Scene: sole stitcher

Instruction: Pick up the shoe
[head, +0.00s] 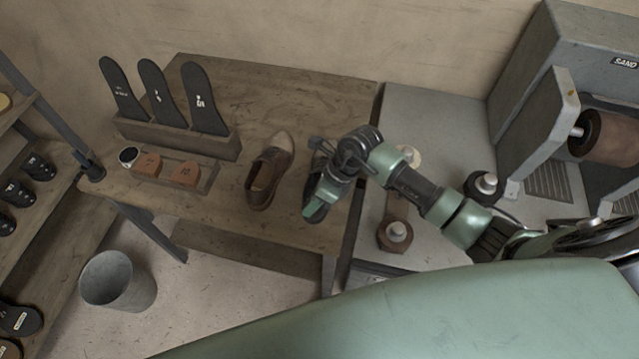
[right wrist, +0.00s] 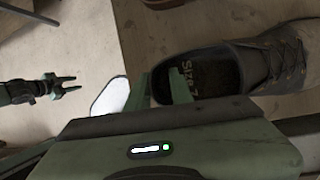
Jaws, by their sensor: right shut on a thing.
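A dark lace-up shoe (head: 316,212) is at the right end of the wooden table, partly hidden by my right gripper (head: 322,203). In the right wrist view the shoe (right wrist: 262,68) shows its laces and an insole printed "Size 7". There my right gripper (right wrist: 162,90) is shut on the shoe's heel rim, with one finger inside the opening and one outside. I cannot tell whether the sole touches the table. A brown shoe (head: 268,172) stands to its left, apart. My left gripper (right wrist: 62,87) shows in the right wrist view, open and empty, away from the shoe.
The wooden table (head: 225,210) also holds a rack (head: 180,137) with dark insoles and a tray (head: 180,170) with brown pieces. A grey bench (head: 425,110) with a sanding machine (head: 535,110) adjoins at right. A bin (head: 118,283) stands on the floor.

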